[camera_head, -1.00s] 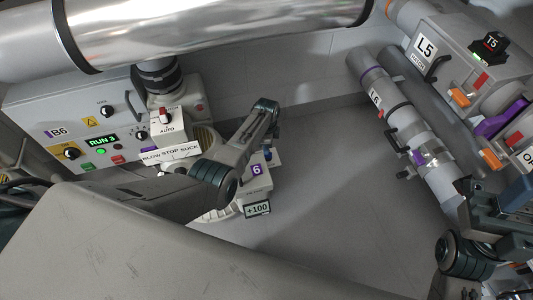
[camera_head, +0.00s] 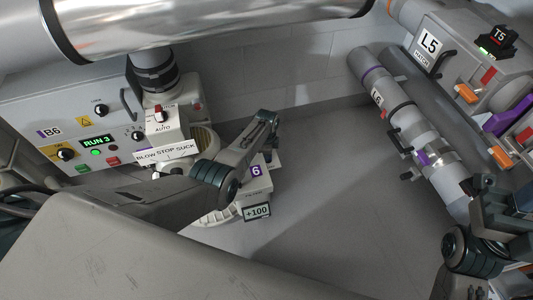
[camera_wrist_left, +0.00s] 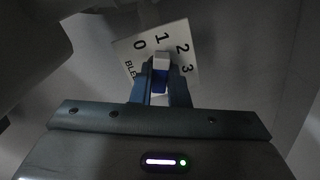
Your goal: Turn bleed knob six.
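The bleed knob (camera_wrist_left: 161,62) has a white top and blue side and stands in front of a white dial plate (camera_wrist_left: 183,36) marked 0, 1, 2, 3 in the left wrist view. My left gripper (camera_wrist_left: 160,82) has a finger on each side of the knob, with no clear gap visible, and appears shut on it. In the head view my left gripper (camera_head: 267,148) reaches down behind the purple 6 label (camera_head: 256,171); the arm hides most of the knob there. A +100 display (camera_head: 257,212) sits below the label. My right gripper (camera_head: 500,205) is at the right edge, fingers unclear.
The B6 panel (camera_head: 62,112) with RUN 3 display and BLOW STOP SUCK plate (camera_head: 166,153) stands left of the arm. A large shiny pipe (camera_head: 220,22) crosses above. L6 pipe (camera_head: 400,120) and L5 unit (camera_head: 455,60) are at right. The floor between is clear.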

